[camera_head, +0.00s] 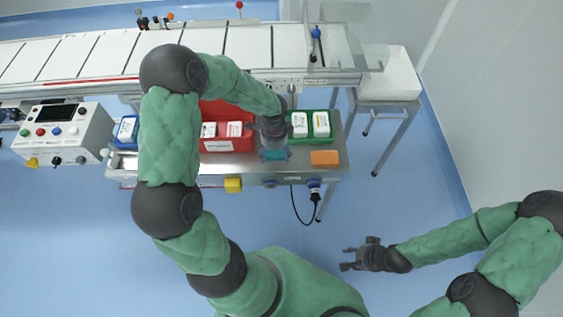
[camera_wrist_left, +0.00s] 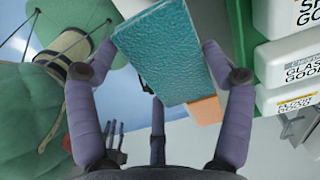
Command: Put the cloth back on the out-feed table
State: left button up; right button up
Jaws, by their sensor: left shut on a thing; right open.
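The cloth looks like a teal folded pad (camera_wrist_left: 168,52); in the head view it shows as a small teal patch (camera_head: 275,155) over the front part of the metal bench. My left gripper (camera_head: 273,148) is shut on it, and in the left wrist view my fingers (camera_wrist_left: 160,65) sit on either side of it. I cannot tell whether the cloth touches the bench. My right gripper (camera_head: 348,259) is open and empty, over the floor at the lower right. A metal-legged table (camera_head: 388,103) stands at the conveyor's right end; I cannot tell if it is the out-feed table.
An orange block (camera_head: 325,158) lies on the metal bench (camera_head: 240,168), right of the cloth. A green bin (camera_head: 311,137) and a red bin (camera_head: 225,112) hold white boxes. A yellow block (camera_head: 233,185) is at the bench's front. A white box (camera_head: 387,72) stands at right.

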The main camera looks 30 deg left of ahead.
aim_at(282, 164)
pick_arm(q)
jog(key=shift+w+d+f+b, duration=0.2)
jog(key=shift+w+d+f, duration=0.15)
jog(key=shift+f, duration=0.2)
jog(key=shift+w+d+f+b, duration=0.2)
jog(key=shift+d+f, duration=0.15)
jog(key=shift+f, duration=0.2)
jog(key=shift+w+d+f+b, duration=0.15)
jog(key=shift+f+b, duration=0.75)
jog(key=shift+f, duration=0.8)
jog(key=shift+f, duration=0.15)
jog(key=o, duration=1)
